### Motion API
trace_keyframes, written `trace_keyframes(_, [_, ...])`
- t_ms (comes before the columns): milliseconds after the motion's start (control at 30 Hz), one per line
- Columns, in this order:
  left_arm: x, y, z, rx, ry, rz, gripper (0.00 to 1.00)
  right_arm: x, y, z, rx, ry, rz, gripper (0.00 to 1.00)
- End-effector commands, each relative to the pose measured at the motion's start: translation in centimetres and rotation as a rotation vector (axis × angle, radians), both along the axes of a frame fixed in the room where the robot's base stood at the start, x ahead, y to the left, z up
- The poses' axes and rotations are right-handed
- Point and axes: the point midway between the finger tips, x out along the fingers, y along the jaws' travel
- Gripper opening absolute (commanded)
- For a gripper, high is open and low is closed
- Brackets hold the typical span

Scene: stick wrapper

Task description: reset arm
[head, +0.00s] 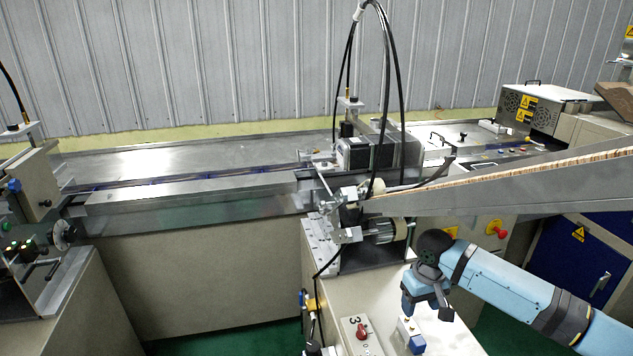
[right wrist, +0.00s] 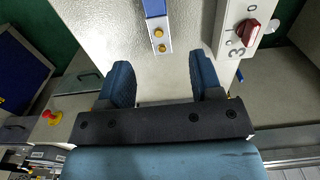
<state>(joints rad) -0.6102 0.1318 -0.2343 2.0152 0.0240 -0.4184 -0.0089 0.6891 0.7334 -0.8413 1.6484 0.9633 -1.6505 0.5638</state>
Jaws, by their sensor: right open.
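My right arm comes in from the right in the head view. Its gripper (head: 427,306) is above the pale machine cabinet (head: 460,338), low and right of centre. In the right wrist view the two blue fingers of this gripper (right wrist: 161,75) stand apart with nothing between them. A small blue and metal fitting (right wrist: 157,28) with yellow screws lies beyond the fingertips, apart from them. My left gripper is in neither view.
A white box with a red knob (head: 361,332) stands left of my right gripper. A grey sloped trough (head: 510,193) filled with sticks runs above my right arm. Rollers and a motor (head: 387,231) sit up and left of the gripper. A red button (head: 500,232) is behind it.

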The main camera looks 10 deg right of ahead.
Motion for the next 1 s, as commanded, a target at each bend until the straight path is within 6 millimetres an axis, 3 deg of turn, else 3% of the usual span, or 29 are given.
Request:
trace_keyframes(167, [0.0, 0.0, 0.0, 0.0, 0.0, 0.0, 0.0, -3.7, 4.7, -2.9, 0.047, -0.021, 0.109, 0.59])
trace_keyframes(300, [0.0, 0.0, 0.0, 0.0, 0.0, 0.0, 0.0, -8.7, 9.5, -5.0, 0.112, -0.078, 0.215, 0.59])
trace_keyframes(500, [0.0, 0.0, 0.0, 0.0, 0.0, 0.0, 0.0, -15.6, 13.3, -5.8, 0.183, -0.182, 0.273, 0.59])
trace_keyframes(667, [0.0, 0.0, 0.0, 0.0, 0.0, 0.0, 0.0, -20.9, 13.3, -5.3, 0.192, -0.256, 0.248, 0.59])
trace_keyframes(800, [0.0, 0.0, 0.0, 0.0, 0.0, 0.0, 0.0, -24.6, 11.8, -4.7, 0.16, -0.294, 0.201, 0.59])
trace_keyframes(1000, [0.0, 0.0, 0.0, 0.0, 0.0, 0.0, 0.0, -28.6, 9.3, -3.8, 0.094, -0.313, 0.14, 0.59])
